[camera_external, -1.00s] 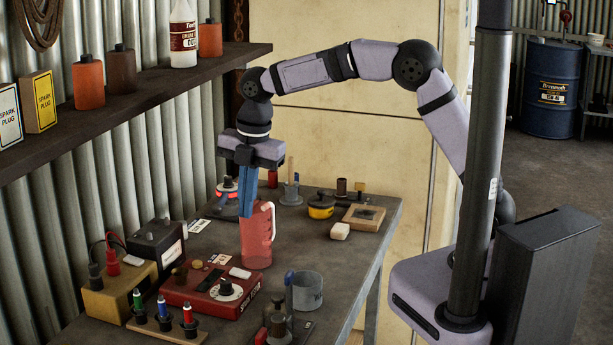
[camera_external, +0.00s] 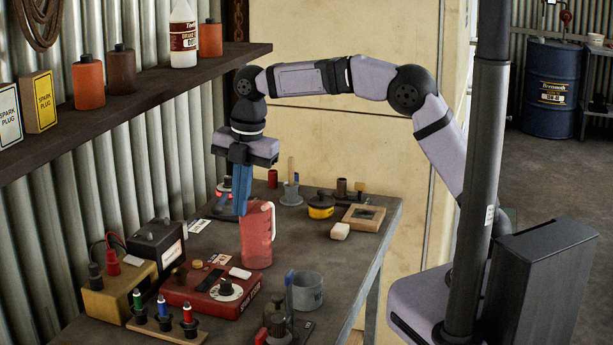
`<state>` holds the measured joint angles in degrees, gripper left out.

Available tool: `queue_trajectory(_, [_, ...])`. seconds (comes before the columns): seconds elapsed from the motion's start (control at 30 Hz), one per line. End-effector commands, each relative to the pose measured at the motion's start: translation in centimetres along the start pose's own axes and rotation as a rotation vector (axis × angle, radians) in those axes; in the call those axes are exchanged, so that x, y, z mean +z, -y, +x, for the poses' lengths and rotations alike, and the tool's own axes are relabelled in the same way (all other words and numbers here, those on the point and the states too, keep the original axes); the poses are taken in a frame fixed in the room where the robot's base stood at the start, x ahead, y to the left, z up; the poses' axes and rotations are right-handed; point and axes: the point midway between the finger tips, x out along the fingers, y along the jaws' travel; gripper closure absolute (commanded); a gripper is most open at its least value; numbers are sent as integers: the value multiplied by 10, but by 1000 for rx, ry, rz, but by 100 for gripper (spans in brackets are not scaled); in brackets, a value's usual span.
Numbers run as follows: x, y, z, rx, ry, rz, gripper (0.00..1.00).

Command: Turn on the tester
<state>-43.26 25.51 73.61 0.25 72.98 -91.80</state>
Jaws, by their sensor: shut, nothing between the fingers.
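A red box (camera_external: 178,291) with a black dial, a dark panel and a white rocker-like part on its top lies on the workbench; it looks like the tester. Lettering on its front is too small to read surely. My gripper (camera_external: 240,212) points down with its blue fingers shut and empty. It is above and behind the red box, apart from it. In the picture its fingertips are beside the upper left of a translucent red jug (camera_external: 257,240); I cannot tell whether they touch.
A black battery-like box (camera_external: 152,247) and a tan box (camera_external: 108,297) with terminals stand left of the red box. A rack of coloured plugs (camera_external: 166,328) is in front. A grey mug (camera_external: 307,291) stands to the right. A shelf (camera_external: 170,83) overhangs the left.

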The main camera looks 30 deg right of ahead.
Motion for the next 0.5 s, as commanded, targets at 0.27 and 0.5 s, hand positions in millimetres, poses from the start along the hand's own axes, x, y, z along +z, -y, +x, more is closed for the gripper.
queue_trajectory(0.27, [0,0,1,-1,0,0,100])
queue_trajectory(0.5, [0,0,20,-4,0,0,100])
